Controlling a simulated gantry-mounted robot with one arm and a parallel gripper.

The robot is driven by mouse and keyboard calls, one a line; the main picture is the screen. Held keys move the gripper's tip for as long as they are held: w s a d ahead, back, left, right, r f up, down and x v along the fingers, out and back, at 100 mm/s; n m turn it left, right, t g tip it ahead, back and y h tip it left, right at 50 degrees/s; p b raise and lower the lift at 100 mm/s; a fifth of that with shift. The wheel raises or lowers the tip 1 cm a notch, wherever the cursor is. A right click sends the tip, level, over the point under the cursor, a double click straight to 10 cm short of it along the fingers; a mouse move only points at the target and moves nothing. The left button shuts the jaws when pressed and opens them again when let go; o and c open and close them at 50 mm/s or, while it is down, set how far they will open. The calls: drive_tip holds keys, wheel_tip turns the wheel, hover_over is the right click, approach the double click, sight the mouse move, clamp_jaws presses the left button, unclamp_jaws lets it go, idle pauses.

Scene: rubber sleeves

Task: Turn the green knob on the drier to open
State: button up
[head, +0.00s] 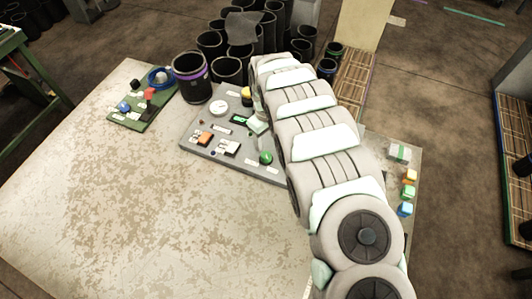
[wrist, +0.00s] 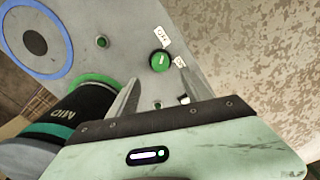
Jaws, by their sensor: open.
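The green knob (wrist: 159,62) shows in the wrist view as a round dial with a pale mark, on a grey panel (wrist: 128,25) of the drier. Two white labels sit beside it; one appears to read OFF. My gripper (wrist: 162,88) is open and empty, its two fingers pointing at the panel. The knob lies just beyond the fingertips, roughly between them; no contact is visible. In the head view my arm hides much of the scene. A green round part (head: 265,157) shows on a grey panel there; I cannot tell if it is the same knob.
In the wrist view a black sleeve (wrist: 82,112) marked MID stands near the left finger, with a blue ring (wrist: 62,68) beyond. In the head view several black sleeves (head: 227,69) crowd the back, a green board (head: 128,117) lies left, and the front-left table (head: 140,210) is clear.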

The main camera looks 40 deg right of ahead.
sight(266, 155)
wheel_tip(266, 155, down, 9)
drive_tip(key=shift+f, duration=0.1)
idle(0.4)
drive_tip(key=shift+c, duration=0.5)
clamp_jaws()
